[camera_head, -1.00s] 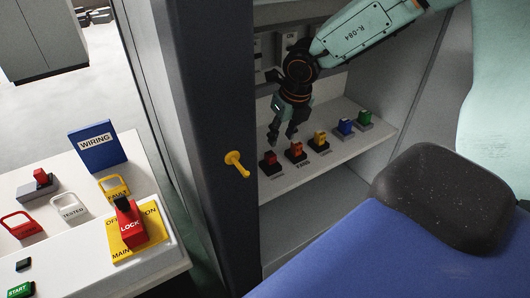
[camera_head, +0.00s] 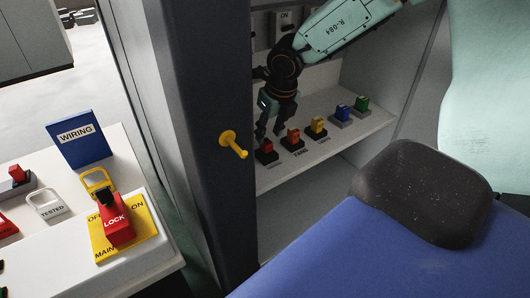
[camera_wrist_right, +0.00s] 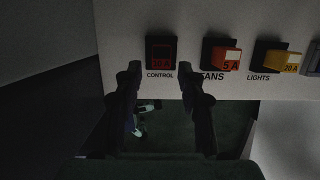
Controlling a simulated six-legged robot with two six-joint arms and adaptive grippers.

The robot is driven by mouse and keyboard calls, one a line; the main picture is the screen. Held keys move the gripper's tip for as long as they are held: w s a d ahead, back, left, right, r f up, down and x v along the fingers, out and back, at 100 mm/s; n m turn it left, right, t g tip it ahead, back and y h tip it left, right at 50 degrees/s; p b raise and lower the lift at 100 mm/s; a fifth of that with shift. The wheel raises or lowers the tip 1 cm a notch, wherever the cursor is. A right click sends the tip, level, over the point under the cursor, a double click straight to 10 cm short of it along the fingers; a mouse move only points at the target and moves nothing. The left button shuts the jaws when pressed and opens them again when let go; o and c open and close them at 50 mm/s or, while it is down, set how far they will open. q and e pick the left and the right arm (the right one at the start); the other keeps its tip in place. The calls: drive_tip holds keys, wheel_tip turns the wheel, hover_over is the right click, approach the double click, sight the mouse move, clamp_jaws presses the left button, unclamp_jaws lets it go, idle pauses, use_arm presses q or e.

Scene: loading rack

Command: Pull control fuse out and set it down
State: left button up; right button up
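The control fuse is a dark red block marked 10 A (camera_wrist_right: 161,62), seated in a black holder above the CONTROL label in the right wrist view. In the head view this red fuse (camera_head: 266,146) is the leftmost in the row on the cabinet shelf. My right gripper (camera_head: 269,133) is close by it, pointing down. In the wrist view its two fingers (camera_wrist_right: 159,72) are apart, one toward each side of the fuse, with nothing between them. I cannot tell whether they touch the holder. My left gripper is not in view.
The orange 5 A fuse (camera_wrist_right: 229,60) sits close right of the right finger. Beyond it are a yellow 20 A fuse (camera_head: 318,124), a blue one (camera_head: 343,113) and a green one (camera_head: 362,103). A yellow peg (camera_head: 233,146) sticks out of the dark post. A white table (camera_head: 150,264) stands at left.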

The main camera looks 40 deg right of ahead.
sight(268, 142)
drive_tip(key=shift+d+b+x, duration=0.2)
drive_tip(key=shift+b+x, duration=0.35)
drive_tip(key=shift+x, duration=0.55)
drive_tip(key=shift+f, duration=0.4)
drive_tip(key=shift+w+a+f, duration=0.15)
drive_tip(key=shift+w+f, duration=0.2)
drive_tip(key=shift+f, duration=0.3)
drive_tip(key=shift+s, duration=0.15)
drive_tip(key=shift+c, duration=0.2)
drive_tip(key=c, duration=0.3)
drive_tip(key=shift+c, duration=1)
clamp_jaws()
